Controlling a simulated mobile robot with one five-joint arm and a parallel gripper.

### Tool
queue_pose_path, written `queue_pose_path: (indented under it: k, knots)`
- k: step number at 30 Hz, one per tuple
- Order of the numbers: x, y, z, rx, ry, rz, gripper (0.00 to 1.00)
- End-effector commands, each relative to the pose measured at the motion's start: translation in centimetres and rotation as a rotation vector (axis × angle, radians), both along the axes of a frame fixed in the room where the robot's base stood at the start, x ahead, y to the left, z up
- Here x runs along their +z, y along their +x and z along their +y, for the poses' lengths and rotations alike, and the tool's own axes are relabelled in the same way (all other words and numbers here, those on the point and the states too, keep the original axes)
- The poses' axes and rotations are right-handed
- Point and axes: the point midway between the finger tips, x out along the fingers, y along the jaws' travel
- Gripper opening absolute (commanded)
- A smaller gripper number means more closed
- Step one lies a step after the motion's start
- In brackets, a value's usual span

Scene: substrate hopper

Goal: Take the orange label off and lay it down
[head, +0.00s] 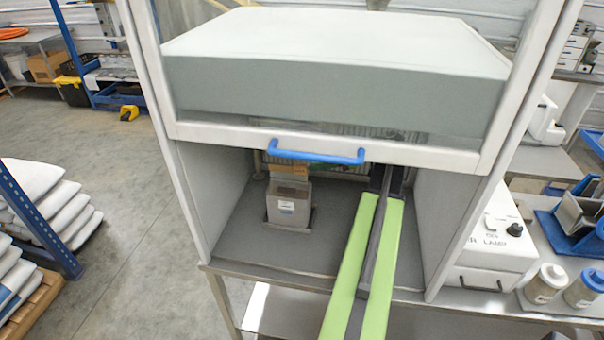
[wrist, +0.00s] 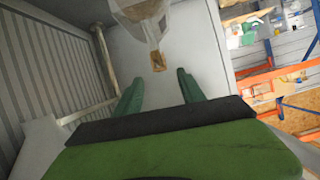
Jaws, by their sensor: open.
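In the wrist view a small orange-brown label (wrist: 158,61) shows just below the mouth of a clear, pale hopper (wrist: 150,22) holding brownish material. I cannot tell how the label is fixed. My gripper (wrist: 160,77) is open, its two green fingers apart and empty. The label appears ahead of the fingertips, between them in the picture, and apart from them. In the head view my arm reaches into the cabinet under the raised sash; my gripper is not clearly visible there, and I cannot make out the label.
A grey container (head: 289,206) with a white sticker stands on the cabinet floor (head: 240,232), left of my arm. The sash's blue handle (head: 316,154) crosses above the opening. Bare floor shows left and right of my arm. Ribbed wall (wrist: 50,70) and a post (wrist: 104,58) stand left in the wrist view.

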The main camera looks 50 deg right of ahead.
Motion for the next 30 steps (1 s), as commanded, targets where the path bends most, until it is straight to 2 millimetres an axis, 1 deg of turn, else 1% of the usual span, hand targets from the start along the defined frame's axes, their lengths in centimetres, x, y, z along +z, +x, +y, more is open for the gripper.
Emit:
queue_pose_path:
  k: [2, 7, 10, 15, 18, 24, 30]
  knots:
    - [-0.4, 0.6, 0.4, 0.001, 0.0, 0.0, 0.47]
    - [-0.4, 0.8, 0.5, -0.001, 0.0, 0.0, 0.47]
    - [-0.9, 1.4, 1.0, -0.001, 0.0, 0.0, 0.47]
    - [-2.2, 3.5, 2.6, 0.001, 0.001, 0.002, 0.47]
    - [-2.5, 4.5, 3.1, 0.0, 0.0, 0.001, 0.47]
    - [-2.3, 4.6, 3.1, -0.003, 0.001, 0.001, 0.47]
    - [-2.3, 4.5, 3.1, -0.003, 0.0, 0.002, 0.21]
